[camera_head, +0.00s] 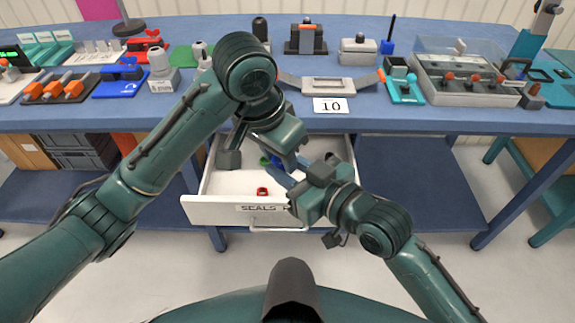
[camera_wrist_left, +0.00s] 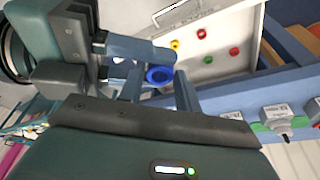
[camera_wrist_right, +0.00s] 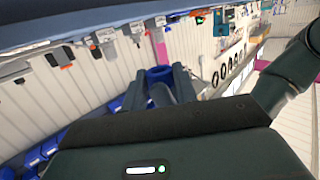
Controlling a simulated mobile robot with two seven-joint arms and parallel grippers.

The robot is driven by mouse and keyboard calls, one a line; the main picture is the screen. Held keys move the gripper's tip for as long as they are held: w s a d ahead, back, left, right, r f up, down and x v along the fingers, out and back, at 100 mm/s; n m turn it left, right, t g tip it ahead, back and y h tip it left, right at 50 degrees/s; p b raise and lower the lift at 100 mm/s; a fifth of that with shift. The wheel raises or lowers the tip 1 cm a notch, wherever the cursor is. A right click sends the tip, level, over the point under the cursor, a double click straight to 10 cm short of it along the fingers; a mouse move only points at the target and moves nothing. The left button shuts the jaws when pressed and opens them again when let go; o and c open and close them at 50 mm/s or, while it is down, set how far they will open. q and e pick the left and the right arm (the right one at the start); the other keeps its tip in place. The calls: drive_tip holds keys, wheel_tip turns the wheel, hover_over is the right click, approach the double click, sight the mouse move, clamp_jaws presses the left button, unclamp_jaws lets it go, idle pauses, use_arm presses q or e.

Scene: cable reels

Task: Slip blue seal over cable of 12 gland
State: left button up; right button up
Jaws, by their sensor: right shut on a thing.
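A blue ring-shaped seal (camera_wrist_left: 160,76) sits between the fingers of my right gripper (camera_wrist_right: 160,82), which is shut on it; the seal also shows in the right wrist view (camera_wrist_right: 159,73). My left gripper (camera_wrist_left: 160,88) is open, its two fingers standing apart on either side of the seal as seen in the left wrist view. In the head view both grippers meet above the open seals drawer (camera_head: 215,213), largely hiding the seal.
The drawer holds a red seal (camera_head: 262,191) and a green seal (camera_head: 265,161); the left wrist view also shows a yellow seal (camera_wrist_left: 175,44). The blue bench (camera_head: 420,122) above carries several devices, including a grey bracket (camera_head: 327,85) and a clear-lidded box (camera_head: 465,92).

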use_arm(q)
drive_tip(key=o, duration=0.4)
